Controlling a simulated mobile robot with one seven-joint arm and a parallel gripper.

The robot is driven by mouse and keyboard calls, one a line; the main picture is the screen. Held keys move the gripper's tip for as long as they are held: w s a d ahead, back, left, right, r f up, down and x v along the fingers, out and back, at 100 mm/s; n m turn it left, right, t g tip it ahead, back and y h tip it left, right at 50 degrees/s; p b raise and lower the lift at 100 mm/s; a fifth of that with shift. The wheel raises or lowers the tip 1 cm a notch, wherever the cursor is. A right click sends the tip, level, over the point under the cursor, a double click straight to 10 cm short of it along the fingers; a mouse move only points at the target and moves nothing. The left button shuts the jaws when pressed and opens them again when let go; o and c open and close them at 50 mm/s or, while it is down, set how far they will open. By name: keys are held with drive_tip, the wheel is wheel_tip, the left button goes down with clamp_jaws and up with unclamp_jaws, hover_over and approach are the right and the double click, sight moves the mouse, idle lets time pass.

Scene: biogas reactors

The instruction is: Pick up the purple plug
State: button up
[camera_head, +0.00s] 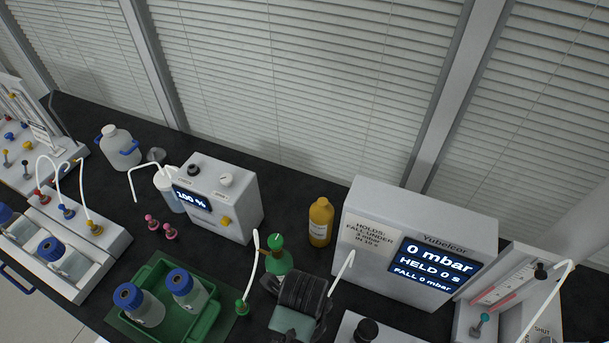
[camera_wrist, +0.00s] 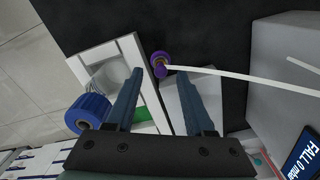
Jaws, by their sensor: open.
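The purple plug (camera_wrist: 160,63) shows in the wrist view at the upper middle, with a white tube (camera_wrist: 240,76) running from it to the right. It appears at the edge of a white block (camera_wrist: 199,94), over the dark bench. My gripper (camera_wrist: 161,73) is open, its two blue fingers pointing toward the plug. The plug lies in the gap between the fingertips as pictured, and nothing is held. How far beyond the tips it is, I cannot tell. I cannot make out the purple plug in the head view.
In the wrist view, a blue-capped bottle (camera_wrist: 90,113) stands left of my fingers by a white holder (camera_wrist: 133,46). A grey box with a display (camera_wrist: 285,80) stands at right. The head view shows two pink plugs (camera_head: 161,227) and a green tray (camera_head: 207,322) with bottles.

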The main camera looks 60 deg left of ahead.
drive_tip(key=shift+f, duration=1.55)
clamp_jaws()
